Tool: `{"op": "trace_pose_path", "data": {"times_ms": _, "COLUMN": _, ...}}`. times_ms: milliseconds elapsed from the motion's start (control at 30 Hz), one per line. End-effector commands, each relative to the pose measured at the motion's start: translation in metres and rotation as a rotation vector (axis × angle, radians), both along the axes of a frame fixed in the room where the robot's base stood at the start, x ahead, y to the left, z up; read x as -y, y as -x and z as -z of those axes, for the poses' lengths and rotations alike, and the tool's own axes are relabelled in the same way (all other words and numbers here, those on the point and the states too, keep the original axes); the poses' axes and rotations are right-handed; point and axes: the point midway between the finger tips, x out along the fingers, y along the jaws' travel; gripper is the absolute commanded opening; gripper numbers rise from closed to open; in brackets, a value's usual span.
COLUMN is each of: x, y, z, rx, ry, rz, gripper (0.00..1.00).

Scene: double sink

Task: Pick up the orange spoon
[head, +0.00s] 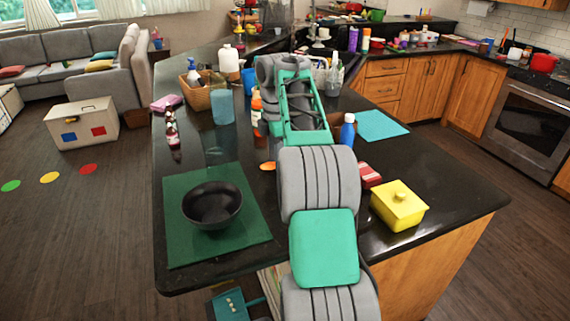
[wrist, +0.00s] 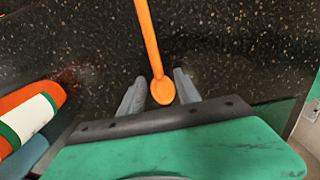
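The orange spoon (wrist: 151,45) lies on the dark speckled counter in the wrist view. In the head view only a small orange part of the spoon (head: 267,166) shows, left of my arm; the arm hides the rest. My gripper's fingers are hidden in the head view.
An orange, white and green bottle (wrist: 30,115) is left of my gripper. A black bowl (head: 212,205) sits on a green mat (head: 190,250) at left.

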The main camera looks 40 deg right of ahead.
Motion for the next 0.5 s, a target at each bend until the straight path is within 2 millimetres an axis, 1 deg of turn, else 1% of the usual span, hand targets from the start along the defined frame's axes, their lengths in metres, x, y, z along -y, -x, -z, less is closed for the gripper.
{"op": "trace_pose_path", "data": {"times_ms": 33, "x": -0.0002, "y": -0.0001, "z": 0.0001, "rx": 0.0, "ry": 0.0, "rz": 0.0, "gripper": 0.34}}
{"op": "trace_pose_path", "data": {"times_ms": 67, "x": -0.0002, "y": -0.0001, "z": 0.0001, "rx": 0.0, "ry": 0.0, "rz": 0.0, "gripper": 0.32}}
{"op": "trace_pose_path", "data": {"times_ms": 433, "x": -0.0004, "y": -0.0001, "z": 0.0001, "rx": 0.0, "ry": 0.0, "rz": -0.001, "gripper": 0.02}}
{"op": "trace_pose_path", "data": {"times_ms": 500, "x": -0.0004, "y": -0.0001, "z": 0.0001, "rx": 0.0, "ry": 0.0, "rz": -0.001, "gripper": 0.0}}
